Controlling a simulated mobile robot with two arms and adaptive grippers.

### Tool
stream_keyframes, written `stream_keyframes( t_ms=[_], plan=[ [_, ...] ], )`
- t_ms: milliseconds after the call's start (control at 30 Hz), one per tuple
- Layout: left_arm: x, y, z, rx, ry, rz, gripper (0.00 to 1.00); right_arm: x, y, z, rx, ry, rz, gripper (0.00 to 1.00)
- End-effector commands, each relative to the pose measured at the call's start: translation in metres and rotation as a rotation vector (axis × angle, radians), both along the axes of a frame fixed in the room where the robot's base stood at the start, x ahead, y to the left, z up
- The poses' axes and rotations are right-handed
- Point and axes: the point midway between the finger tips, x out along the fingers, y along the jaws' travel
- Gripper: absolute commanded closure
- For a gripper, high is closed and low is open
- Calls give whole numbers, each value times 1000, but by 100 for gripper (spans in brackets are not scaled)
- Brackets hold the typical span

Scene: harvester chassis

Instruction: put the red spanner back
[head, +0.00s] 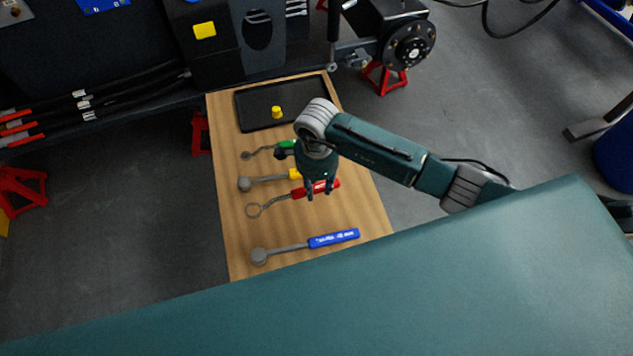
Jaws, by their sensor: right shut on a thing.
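The red spanner (276,200) has a grey ring end at the left and a red handle. It is on or just above the wooden board (241,225), between the yellow-handled and blue-handled tools. I cannot tell whether it touches the board. My right gripper (319,190) points down and is shut on the red handle, hiding part of it. My left gripper is not in view.
A blue-handled tool (333,238) lies nearer me. A yellow-handled tool (265,180) and a green-handled tool (263,151) lie beyond, partly under my gripper. A black tray (300,92) with a yellow piece (277,112) is at the far end.

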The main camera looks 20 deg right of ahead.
Motion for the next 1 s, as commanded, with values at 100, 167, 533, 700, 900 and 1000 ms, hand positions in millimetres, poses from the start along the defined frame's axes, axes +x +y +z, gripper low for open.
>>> stream_keyframes(
  t_ms=[100, 167, 533, 700, 900, 1000],
  plan=[
    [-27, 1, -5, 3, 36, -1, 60, 2, -3, 1, -6, -6, 0, 100],
    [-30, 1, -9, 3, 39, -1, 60, 2, -2, -3, -5, -4, -2, 100],
    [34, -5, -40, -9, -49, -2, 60, 2, -2, -40, -4, -5, 0, 100],
    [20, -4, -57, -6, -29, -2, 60, 2, -2, -56, -4, -4, -1, 100],
    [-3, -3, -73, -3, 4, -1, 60, 2, -2, -71, -4, -5, -1, 100],
    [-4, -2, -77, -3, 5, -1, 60, 2, -2, -75, -4, -5, -1, 100]
  ],
)
